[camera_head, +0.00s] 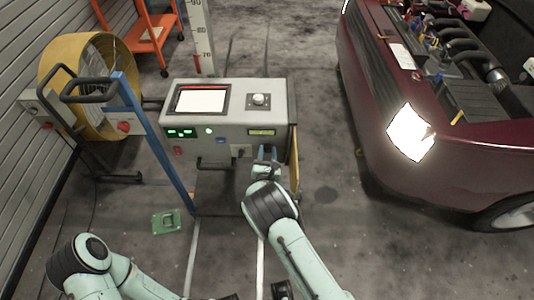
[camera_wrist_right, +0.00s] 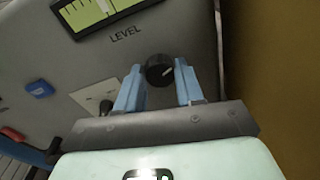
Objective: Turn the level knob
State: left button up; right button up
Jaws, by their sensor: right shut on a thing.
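The level knob (camera_wrist_right: 160,70) is a small black round knob with a pale pointer line, below the word LEVEL on a grey panel. My right gripper (camera_wrist_right: 159,74) has its two blue fingers on either side of the knob and is shut on it. In the head view my right gripper (camera_head: 267,153) is at the front right of the grey control box (camera_head: 225,93), below a small yellow-green display (camera_head: 262,132); it hides the knob there.
A dark red car (camera_head: 385,130) with an open engine bay is at right. A green plate (camera_head: 166,222) lies on the floor.

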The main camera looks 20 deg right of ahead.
jog(key=shift+f+m, duration=0.1)
jog(key=shift+m, duration=0.6)
jog(key=shift+s, duration=0.1)
jog(key=o, duration=1)
jog(key=v, duration=1.3)
jog(key=shift+s, duration=0.2)
